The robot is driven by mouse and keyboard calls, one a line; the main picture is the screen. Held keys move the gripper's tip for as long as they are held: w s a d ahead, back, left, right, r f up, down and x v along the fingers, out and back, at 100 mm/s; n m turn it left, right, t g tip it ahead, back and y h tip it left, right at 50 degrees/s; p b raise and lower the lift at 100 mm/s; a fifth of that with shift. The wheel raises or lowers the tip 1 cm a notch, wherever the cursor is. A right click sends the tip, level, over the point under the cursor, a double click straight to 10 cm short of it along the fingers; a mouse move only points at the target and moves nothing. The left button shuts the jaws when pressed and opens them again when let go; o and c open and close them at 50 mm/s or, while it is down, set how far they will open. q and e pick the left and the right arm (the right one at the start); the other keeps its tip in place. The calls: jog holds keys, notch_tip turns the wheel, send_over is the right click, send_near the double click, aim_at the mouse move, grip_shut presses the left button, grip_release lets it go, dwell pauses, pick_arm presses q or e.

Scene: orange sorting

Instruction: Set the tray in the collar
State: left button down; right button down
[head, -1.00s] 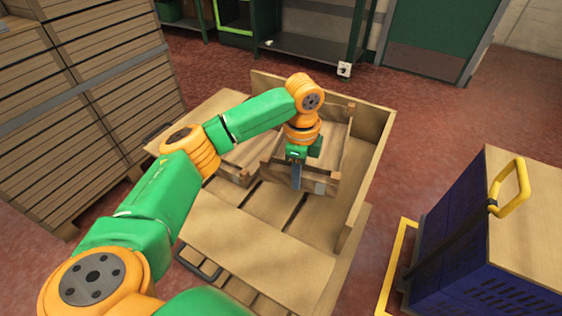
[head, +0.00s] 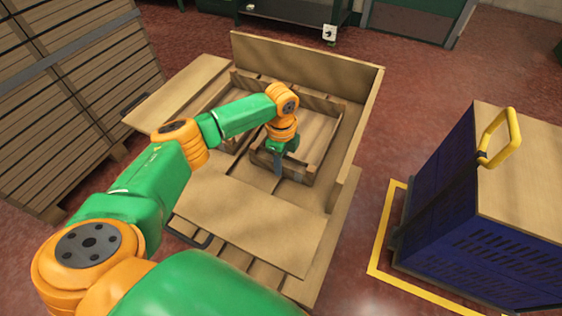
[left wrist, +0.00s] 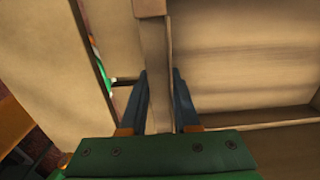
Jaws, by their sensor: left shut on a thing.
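The collar is a wooden box of boards on a pallet; its far wall (head: 300,65) and right wall (head: 362,125) stand up, with flat panels at its left and near sides. The tray (head: 318,138), a shallow wooden open box, is inside the collar near the right wall. My left gripper (head: 278,170) points down and is shut on the tray's near wall. In the left wrist view the jaws (left wrist: 160,88) straddle that wooden wall (left wrist: 157,65). I cannot tell whether the tray's bottom touches the pallet. My right gripper is not in view.
The near panel (head: 245,215) and left panel (head: 175,88) lie beside the collar opening. A blue bin with a yellow handle (head: 500,135) stands at the right. Stacked wooden crates (head: 70,90) stand at the left.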

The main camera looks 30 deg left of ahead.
pick_arm(q)
jog(key=c, duration=0.6)
grip_release()
jog(key=shift+c, duration=0.2)
notch_tip(320, 180, up, 12)
jog(key=p, duration=0.2)
jog(key=shift+r, duration=0.1)
